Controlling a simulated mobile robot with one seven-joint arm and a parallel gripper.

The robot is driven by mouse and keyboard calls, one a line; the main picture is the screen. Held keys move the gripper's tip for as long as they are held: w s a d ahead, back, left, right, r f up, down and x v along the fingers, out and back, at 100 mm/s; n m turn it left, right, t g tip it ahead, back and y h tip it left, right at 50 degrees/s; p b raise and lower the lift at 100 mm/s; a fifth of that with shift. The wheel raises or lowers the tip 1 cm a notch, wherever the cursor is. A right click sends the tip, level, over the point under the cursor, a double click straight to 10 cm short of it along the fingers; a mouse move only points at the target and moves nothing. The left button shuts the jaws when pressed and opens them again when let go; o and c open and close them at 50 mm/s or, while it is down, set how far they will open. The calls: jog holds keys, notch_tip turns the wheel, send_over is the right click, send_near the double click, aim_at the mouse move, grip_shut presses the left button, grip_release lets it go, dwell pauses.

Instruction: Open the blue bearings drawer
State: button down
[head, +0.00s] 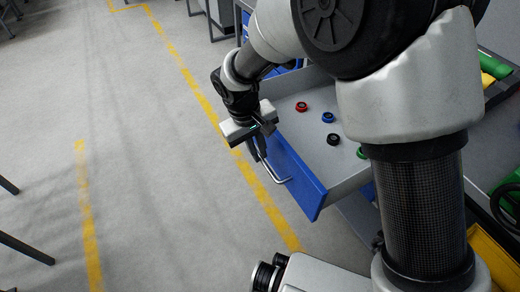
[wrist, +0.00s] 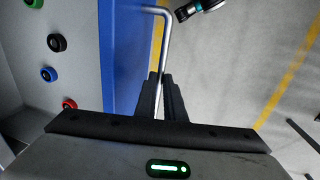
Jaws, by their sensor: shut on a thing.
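The blue-fronted drawer (head: 294,166) stands pulled out from its cabinet in the head view, with its grey inside showing. Small ring-shaped bearings lie in it, among them a red one (head: 301,106), a blue one (head: 328,117) and a black one (head: 333,139). My gripper (head: 256,153) is at the outer side of the blue front, shut on the metal bar handle (head: 279,179). In the wrist view my gripper's fingers (wrist: 161,98) close around the handle (wrist: 166,42), beside the blue front (wrist: 125,60). My arm hides part of the drawer and cabinet.
Green and yellow cylinders (head: 494,65) lie on a surface at the right. The grey floor (head: 150,150) left of the drawer is open, with yellow lines (head: 190,85). Dark legs (head: 25,248) stand at the left edge.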

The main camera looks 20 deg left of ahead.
jog(key=c, duration=1.8)
grip_release()
jog(key=shift+c, duration=0.2)
jog(key=shift+r, duration=0.1)
notch_tip(320, 180, up, 17)
jog(key=s+a+p, duration=0.2)
jog(key=p, duration=0.2)
jog(key=shift+s, duration=0.35)
